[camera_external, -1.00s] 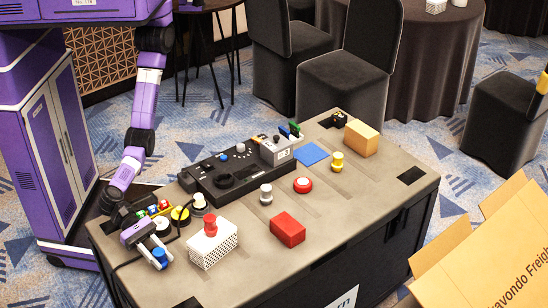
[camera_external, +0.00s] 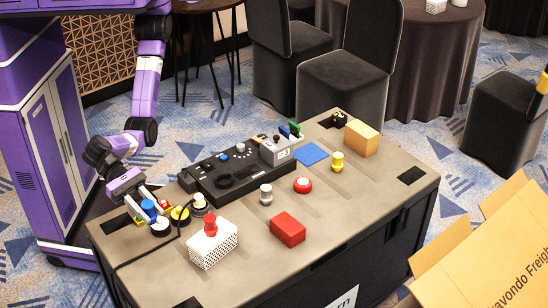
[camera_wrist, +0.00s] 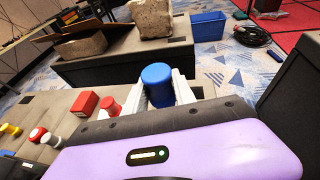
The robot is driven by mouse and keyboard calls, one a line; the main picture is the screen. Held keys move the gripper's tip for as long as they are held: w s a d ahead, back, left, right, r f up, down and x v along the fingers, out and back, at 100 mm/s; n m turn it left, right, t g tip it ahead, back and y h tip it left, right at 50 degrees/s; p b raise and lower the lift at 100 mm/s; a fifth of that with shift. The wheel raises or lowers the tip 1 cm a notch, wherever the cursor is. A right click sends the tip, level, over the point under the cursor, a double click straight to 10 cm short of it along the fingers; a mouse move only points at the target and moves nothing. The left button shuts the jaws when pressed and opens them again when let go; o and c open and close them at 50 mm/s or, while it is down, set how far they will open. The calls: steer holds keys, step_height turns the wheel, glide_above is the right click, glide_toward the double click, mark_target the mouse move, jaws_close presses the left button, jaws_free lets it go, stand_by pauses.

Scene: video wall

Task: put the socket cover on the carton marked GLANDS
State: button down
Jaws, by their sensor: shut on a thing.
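My gripper (camera_external: 155,214) is shut on a blue round cap (camera_external: 149,208), the likely socket cover, above the near-left end of the table. In the wrist view the blue cap (camera_wrist: 157,84) sits upright between the two pale fingers. The marking GLANDS is not legible anywhere. Box-like things on the table are a tan box (camera_external: 361,138) at the far right, a red box (camera_external: 288,229) near the front, and a white perforated box (camera_external: 213,247) with a red knob on it. I cannot tell which is the carton.
A black control panel (camera_external: 235,174) lies along the back of the table (camera_external: 335,220). Yellow, white and red knobs stand nearby, with a blue flat square (camera_external: 310,153) farther off. A black cable runs by my gripper. A large cardboard box (camera_external: 485,255) stands at the right, off the table.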

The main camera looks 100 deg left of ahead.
steer(key=w+a+r+n+t+y+p, duration=0.1)
steer(key=w+a+r+n+y+p, duration=0.15)
steer(key=w+a, duration=0.85)
steer(key=w+a+r+n+t+y+p, duration=0.1)
steer(key=w+a+n+y+p, duration=0.15)
steer(key=w+a, duration=0.9)
steer(key=w+a+r+n+y+p, duration=0.1)
steer(key=w+a+n+y, duration=0.2)
steer(key=w, duration=1.5)
steer(key=w+a+r+n+y+p, duration=0.1)
steer(key=w+a, duration=0.4)
steer(key=a, duration=0.4)
steer(key=w+a+r+y+p, duration=0.1)
steer(key=w+a+p, duration=0.1)
steer(key=w+a, duration=0.6)
steer(key=p, duration=0.2)
glide_above(362, 129)
step_height(362, 129, down, 12)
steer(key=shift+a+r, duration=0.15)
steer(key=shift+r, duration=0.1)
steer(key=shift+f+b, duration=0.55)
steer(key=shift+f, duration=2.15)
